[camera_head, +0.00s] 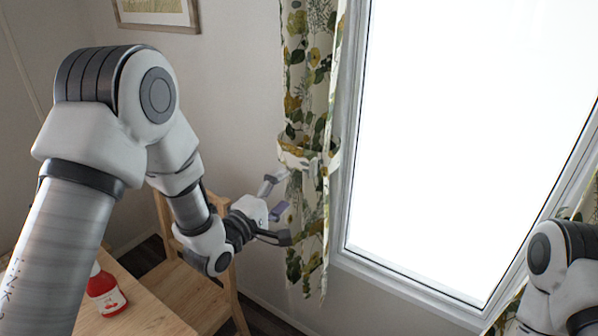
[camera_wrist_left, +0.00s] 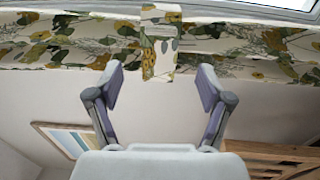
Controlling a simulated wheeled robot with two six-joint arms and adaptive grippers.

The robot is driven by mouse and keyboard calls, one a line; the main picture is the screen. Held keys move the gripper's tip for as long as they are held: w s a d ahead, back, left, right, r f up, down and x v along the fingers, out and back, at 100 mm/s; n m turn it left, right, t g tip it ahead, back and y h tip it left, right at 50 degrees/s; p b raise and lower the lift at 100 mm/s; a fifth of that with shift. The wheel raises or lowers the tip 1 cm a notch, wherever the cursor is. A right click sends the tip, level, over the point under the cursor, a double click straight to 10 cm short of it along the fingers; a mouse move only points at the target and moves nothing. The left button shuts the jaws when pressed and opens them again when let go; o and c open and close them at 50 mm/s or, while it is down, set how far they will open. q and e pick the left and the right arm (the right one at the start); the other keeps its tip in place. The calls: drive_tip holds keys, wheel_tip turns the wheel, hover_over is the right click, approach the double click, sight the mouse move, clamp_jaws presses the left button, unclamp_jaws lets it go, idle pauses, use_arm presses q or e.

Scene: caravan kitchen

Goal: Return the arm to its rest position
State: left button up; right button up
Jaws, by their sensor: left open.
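My left arm comes in from the left in the head view and reaches toward the window curtain. Its gripper (camera_head: 280,209) is open, with nothing seen between the fingers. In the left wrist view the two fingers (camera_wrist_left: 158,92) stand wide apart in front of the flowered curtain (camera_wrist_left: 60,42) and its tie-back (camera_wrist_left: 160,42). I cannot tell whether the fingertips touch the curtain. Part of my right arm (camera_head: 562,275) shows at the lower right of the head view; its gripper is out of frame.
A wooden chair (camera_head: 183,292) stands below the left gripper. A red bottle (camera_head: 106,291) is on the wooden table (camera_head: 150,318) at the lower left. The flowered curtain (camera_head: 307,95) hangs beside a large bright window (camera_head: 450,140). A framed picture (camera_head: 157,14) is on the wall.

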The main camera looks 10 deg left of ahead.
use_arm(q)
drive_tip(key=s+a+f+g+y, duration=0.1)
drive_tip(key=s+f+g, duration=0.3)
drive_tip(key=f, duration=0.5)
drive_tip(key=s+a+f+g+y, duration=0.1)
drive_tip(key=s+f, duration=0.5)
drive_tip(key=f, duration=0.3)
drive_tip(key=s+f+g+y, duration=0.1)
drive_tip(key=s+f+g, duration=0.3)
drive_tip(key=f, duration=0.5)
drive_tip(key=s+a+f+m+g+y, duration=0.1)
drive_tip(key=s+a+f+m+g, duration=0.1)
drive_tip(key=s+f+m+g, duration=0.2)
drive_tip(key=s+a+f+m+g+y, duration=0.2)
drive_tip(key=s+m, duration=0.7)
drive_tip(key=s, duration=1)
wheel_tip(320, 180, down, 2)
drive_tip(key=shift+a+m+g, duration=0.15)
drive_tip(key=shift+m+g, duration=0.25)
drive_tip(key=shift+g, duration=0.6)
